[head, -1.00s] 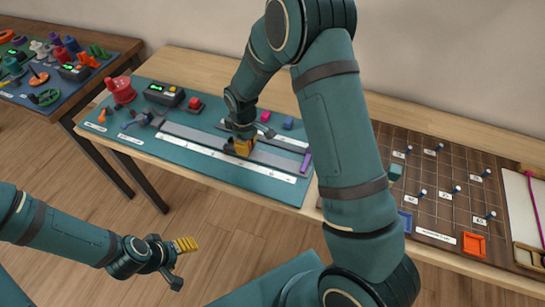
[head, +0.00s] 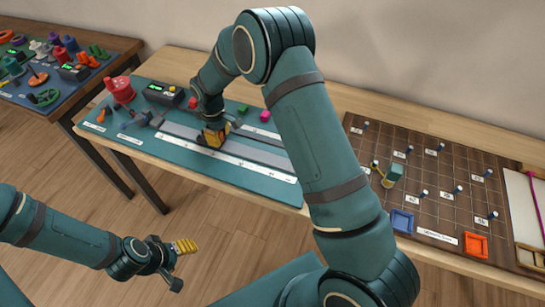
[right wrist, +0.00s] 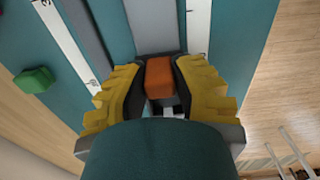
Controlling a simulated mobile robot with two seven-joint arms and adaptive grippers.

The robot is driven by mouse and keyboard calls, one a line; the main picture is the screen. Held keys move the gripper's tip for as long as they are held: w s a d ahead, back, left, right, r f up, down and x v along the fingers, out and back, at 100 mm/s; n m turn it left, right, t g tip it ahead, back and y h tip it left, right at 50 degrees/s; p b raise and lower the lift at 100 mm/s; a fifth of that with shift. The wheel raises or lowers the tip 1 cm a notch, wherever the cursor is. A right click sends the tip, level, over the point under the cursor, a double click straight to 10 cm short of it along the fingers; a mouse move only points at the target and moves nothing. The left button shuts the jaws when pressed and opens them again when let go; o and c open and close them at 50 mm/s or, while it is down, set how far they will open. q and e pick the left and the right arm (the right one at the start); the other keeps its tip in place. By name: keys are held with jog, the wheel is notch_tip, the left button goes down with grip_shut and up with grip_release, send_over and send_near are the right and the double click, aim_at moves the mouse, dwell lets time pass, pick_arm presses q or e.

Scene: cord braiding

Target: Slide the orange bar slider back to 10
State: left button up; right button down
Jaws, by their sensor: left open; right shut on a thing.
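The orange bar slider (right wrist: 159,76) sits on the grey track (right wrist: 154,30) between the yellow fingers of my right gripper (right wrist: 160,88), which is shut on it. In the head view my right gripper (head: 213,139) is low over the left part of the grey track (head: 262,155), and it hides most of the slider. White scale strips (head: 245,164) run along both sides of the track; their numbers are too small to read. My left gripper (head: 187,246) is open and empty, in front of the table and away from the track.
A green block (head: 243,107) and a pink block (head: 264,116) lie behind the track. A red spool (head: 120,90) and a dark device with a green display (head: 163,93) stand at the mat's left. A brown pegboard (head: 430,205) is to the right.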

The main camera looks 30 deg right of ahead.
aim_at(184, 131)
jog(key=shift+a+f, duration=0.1)
jog(key=shift+a, duration=0.05)
jog(key=shift+w+a+b, duration=0.25)
jog(key=shift+w+a, duration=1.25)
jog(key=shift+w, duration=0.25)
jog(key=shift+w+a+b, duration=0.3)
jog(key=shift+w+a, duration=1.15)
jog(key=shift+w, duration=0.35)
jog(key=shift+w+a+b, duration=0.25)
jog(key=shift+w+a, duration=1.25)
jog(key=shift+w, duration=0.25)
jog(key=c, duration=0.8)
grip_release()
notch_tip(184, 131, up, 7)
jog(key=p, duration=0.4)
